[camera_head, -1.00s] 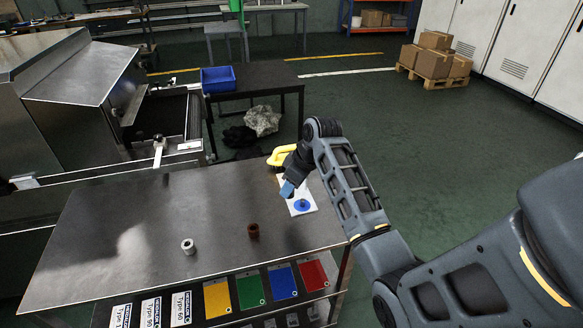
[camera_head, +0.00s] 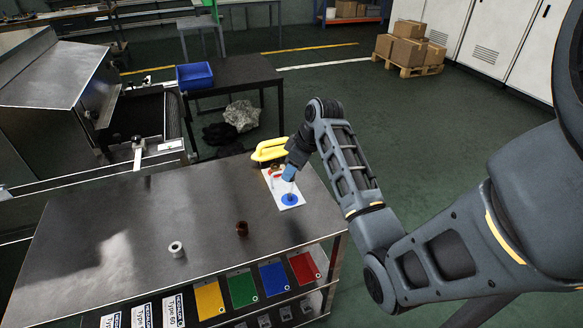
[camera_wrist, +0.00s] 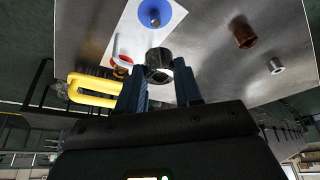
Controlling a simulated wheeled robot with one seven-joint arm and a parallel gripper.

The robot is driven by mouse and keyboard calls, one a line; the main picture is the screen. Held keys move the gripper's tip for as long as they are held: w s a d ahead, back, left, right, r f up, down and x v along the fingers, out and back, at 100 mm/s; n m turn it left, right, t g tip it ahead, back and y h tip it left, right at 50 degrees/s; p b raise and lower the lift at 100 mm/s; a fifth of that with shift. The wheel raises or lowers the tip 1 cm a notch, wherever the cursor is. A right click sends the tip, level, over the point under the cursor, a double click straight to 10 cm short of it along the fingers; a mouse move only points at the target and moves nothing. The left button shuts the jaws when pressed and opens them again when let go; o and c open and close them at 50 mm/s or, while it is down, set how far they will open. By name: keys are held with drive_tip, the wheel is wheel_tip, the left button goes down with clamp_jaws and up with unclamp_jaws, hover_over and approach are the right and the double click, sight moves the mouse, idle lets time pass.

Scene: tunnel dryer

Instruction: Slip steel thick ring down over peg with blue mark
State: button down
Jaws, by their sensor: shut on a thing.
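A white board (camera_head: 279,187) on the steel table carries a blue round mark (camera_head: 290,199) and a red mark (camera_head: 274,172). A small peg (camera_wrist: 155,21) stands on the blue mark in the wrist view. My gripper (camera_wrist: 160,82) is shut on the thick steel ring (camera_wrist: 158,60), held at the fingertips. The ring appears apart from the blue-marked peg. In the head view my gripper (camera_head: 290,173) is just behind the blue mark, above the board; the ring is not clear there. In the wrist view the red mark (camera_wrist: 116,52) has a brownish part at its near edge.
A yellow handle-like object (camera_head: 270,150) lies behind the board. A brown ring (camera_head: 242,229) and a pale grey ring (camera_head: 176,249) stand on the table to the left. Coloured cards line the front shelf. The table's left half is mostly clear.

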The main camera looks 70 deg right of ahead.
drive_tip(key=b, duration=0.3)
hover_over(290, 194)
drive_tip(key=shift+s+f, duration=0.15)
drive_tip(key=shift+f, duration=1.1)
drive_tip(key=shift+s+f, duration=0.1)
drive_tip(key=shift+f, duration=1.15)
drive_tip(key=shift+p, duration=1.1)
drive_tip(key=shift+f+b, duration=0.95)
drive_tip(key=shift+f, duration=0.95)
drive_tip(key=c, duration=0.7)
unclamp_jaws()
drive_tip(key=shift+r, duration=0.15)
drive_tip(key=v, duration=0.7)
drive_tip(key=shift+s+r, duration=0.15)
drive_tip(key=shift+r, duration=0.15)
